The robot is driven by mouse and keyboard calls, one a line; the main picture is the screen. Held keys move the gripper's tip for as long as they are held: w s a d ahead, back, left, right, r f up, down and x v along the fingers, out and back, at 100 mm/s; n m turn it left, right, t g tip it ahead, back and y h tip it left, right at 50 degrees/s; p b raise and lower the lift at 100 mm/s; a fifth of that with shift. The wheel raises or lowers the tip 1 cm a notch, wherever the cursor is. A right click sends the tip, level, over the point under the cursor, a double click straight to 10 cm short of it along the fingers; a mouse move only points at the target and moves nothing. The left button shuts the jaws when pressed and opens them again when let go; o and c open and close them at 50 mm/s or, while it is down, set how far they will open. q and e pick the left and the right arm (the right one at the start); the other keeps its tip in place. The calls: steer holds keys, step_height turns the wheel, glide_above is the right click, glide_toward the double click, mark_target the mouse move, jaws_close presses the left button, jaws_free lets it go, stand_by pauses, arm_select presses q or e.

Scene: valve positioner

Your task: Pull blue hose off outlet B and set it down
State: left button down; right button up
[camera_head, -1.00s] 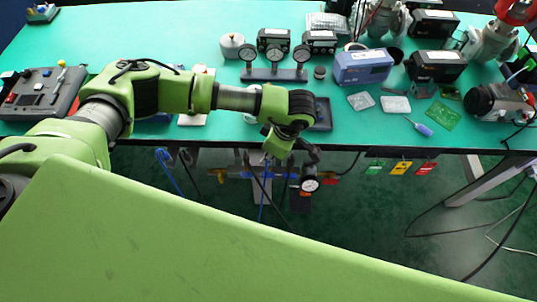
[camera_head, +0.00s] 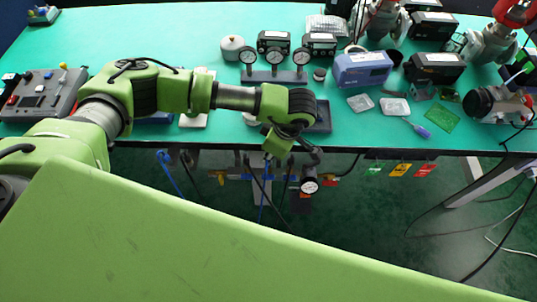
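My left arm reaches in from the left over the bench. Its wrist points down at the front edge, and my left gripper (camera_head: 268,158) is small, dark and mostly hidden by the wrist, so its opening cannot be seen. Below the edge near it is a row of fittings (camera_head: 235,177) with a round gauge (camera_head: 310,185). A thin blue hose (camera_head: 172,175) hangs from the left end of the row, and a bit of blue line (camera_head: 262,205) hangs below the wrist. Outlet B's label is not readable. My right gripper is out of view.
Coloured tags (camera_head: 400,169) hang under the front edge. A bench leg (camera_head: 475,185) and loose cables are at the right.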

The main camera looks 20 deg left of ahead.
arm_select(q)
steer(key=shift+r+p, duration=0.8)
steer(key=shift+r, duration=0.95)
